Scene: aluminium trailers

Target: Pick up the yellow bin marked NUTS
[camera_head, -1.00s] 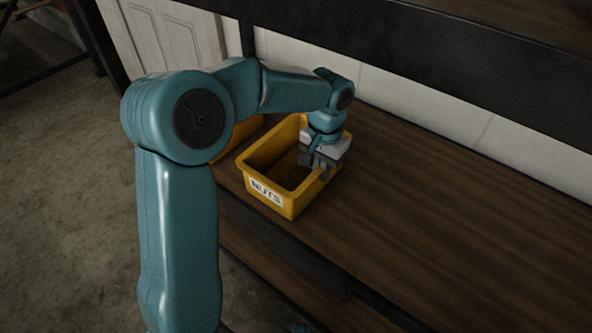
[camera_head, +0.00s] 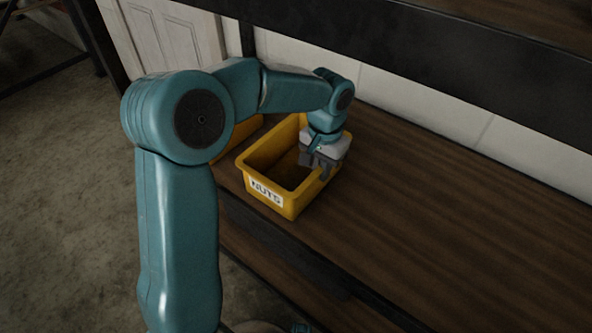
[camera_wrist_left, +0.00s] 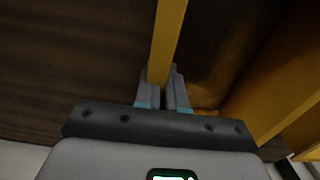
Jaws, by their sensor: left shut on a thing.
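In the left wrist view the yellow rim (camera_wrist_left: 167,40) runs between the two grey fingers (camera_wrist_left: 163,92), one on each side of the wall. The part of the bin I see inside looks dark and empty, though the gripper hides some of it.
A second yellow bin (camera_head: 242,130) sits just behind and left of it, mostly hidden by my arm. The wooden shelf (camera_head: 430,215) is clear to the right. A dark beam (camera_head: 450,70) crosses above the shelf, with a pale wall (camera_head: 440,105) behind.

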